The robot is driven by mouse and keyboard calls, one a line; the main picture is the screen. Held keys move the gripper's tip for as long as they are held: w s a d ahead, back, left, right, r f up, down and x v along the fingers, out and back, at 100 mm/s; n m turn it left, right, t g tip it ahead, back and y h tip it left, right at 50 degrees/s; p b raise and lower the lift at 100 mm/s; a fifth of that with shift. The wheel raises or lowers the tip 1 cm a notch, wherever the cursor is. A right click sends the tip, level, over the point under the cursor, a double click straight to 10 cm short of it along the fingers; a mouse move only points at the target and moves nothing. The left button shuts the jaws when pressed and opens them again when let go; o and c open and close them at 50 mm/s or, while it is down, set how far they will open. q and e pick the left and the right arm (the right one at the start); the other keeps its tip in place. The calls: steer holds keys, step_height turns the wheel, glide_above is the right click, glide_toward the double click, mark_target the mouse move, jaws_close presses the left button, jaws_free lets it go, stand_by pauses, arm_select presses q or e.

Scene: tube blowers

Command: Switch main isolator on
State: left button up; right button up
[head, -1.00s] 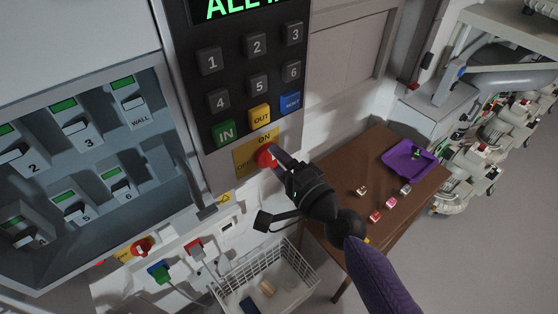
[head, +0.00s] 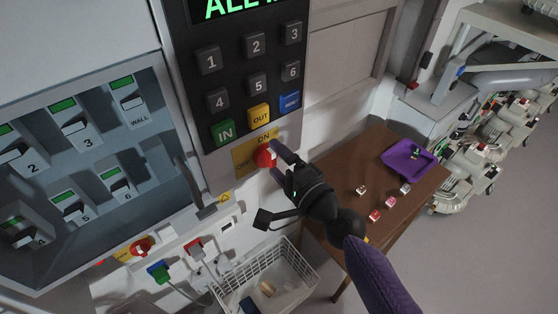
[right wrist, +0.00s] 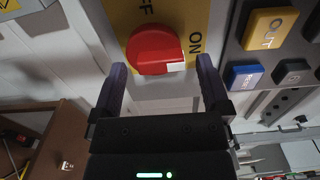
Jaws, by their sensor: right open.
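The main isolator is a red rotary knob (head: 263,156) on a yellow plate (head: 243,161) marked ON and OFF, below the keypad. In the right wrist view the knob (right wrist: 152,50) has a white mark at its right end, on the side of the ON lettering. My right gripper (head: 277,159) is open and faces the knob from the right. In the right wrist view its fingers (right wrist: 160,68) stand apart on either side of the knob's near edge, with a gap on each side. My left gripper is not in view.
A keypad panel (head: 233,126) stands just above the knob. A grey cabinet of numbered switches (head: 75,215) is to the left. Below are plugs, sockets and a white wire basket (head: 291,259). A brown table (head: 385,165) with a purple tray (head: 400,162) stands to the right.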

steer(key=b+v, duration=0.1)
steer(key=v, duration=0.9)
steer(key=s+d+f+n+g+h+b, duration=0.2)
steer(key=d+f, duration=0.1)
steer(key=f, duration=0.8)
steer(key=s+d+f+n+g+h+b, duration=0.1)
steer(key=s+d+f+g+h+b, duration=0.15)
steer(key=f, duration=0.85)
steer(key=s+d+f+n+g+h+b, duration=0.1)
steer(key=s+d+f+n+h+b, duration=0.15)
steer(key=f, duration=0.85)
steer(key=s+d+f+n+g+h+b, duration=0.1)
steer(key=s+f+n+g, duration=0.3)
steer(key=s+f, duration=0.5)
steer(key=s+d+f+n+g+h+b, duration=0.2)
steer(key=s+f, duration=0.7)
steer(key=s, duration=0.6)
steer(key=shift+s+n+g+h+b, duration=0.15)
steer(key=shift+n+g+h+b, duration=0.4)
steer(key=shift+n+g, duration=0.6)
